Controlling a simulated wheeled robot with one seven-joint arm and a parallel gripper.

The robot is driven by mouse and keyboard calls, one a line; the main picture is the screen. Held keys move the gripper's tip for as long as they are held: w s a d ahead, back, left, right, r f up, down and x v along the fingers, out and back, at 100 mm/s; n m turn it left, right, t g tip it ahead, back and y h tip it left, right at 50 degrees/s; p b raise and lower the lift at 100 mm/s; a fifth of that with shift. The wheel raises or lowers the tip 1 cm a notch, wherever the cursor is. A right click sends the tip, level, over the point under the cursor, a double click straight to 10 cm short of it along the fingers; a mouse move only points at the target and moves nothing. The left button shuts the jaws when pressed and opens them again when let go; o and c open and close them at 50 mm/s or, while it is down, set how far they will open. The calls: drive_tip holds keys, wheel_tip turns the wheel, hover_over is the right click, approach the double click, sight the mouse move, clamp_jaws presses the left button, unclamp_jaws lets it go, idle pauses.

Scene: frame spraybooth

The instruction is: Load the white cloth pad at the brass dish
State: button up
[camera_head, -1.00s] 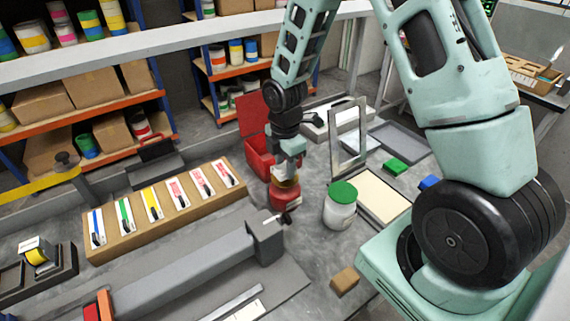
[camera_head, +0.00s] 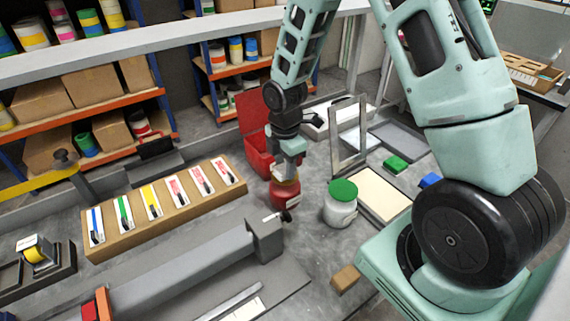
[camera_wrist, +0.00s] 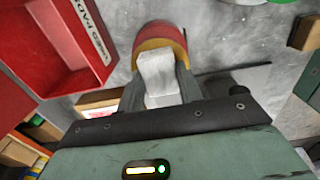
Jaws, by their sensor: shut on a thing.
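The white cloth pad (camera_wrist: 158,78) is pinched between the two dark fingers of my gripper (camera_wrist: 160,92) in the wrist view. Its far end overlaps the yellow brass dish (camera_wrist: 152,44) on top of the red can (camera_wrist: 167,29). In the head view my gripper (camera_head: 289,168) points down at the red can (camera_head: 285,195), which stands upright on the bench. The dish there is mostly hidden by the gripper. I cannot tell whether the pad presses on the dish or is just above it.
An open red bin (camera_head: 258,150) stands close behind the can; its label partly shows in the wrist view. A white jar with a green lid (camera_head: 342,195) stands to the right. A grey clamp-like block (camera_head: 265,240) is in front. A cardboard rack of brushes (camera_head: 160,210) lies left.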

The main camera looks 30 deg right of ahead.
sight(285, 167)
drive_tip(key=shift+f+b, duration=0.3)
drive_tip(key=shift+f, duration=0.2)
idle(0.3)
drive_tip(key=shift+r, duration=0.15)
idle(0.5)
wheel_tip(285, 167, up, 7)
drive_tip(key=p, duration=0.6)
idle(1.0)
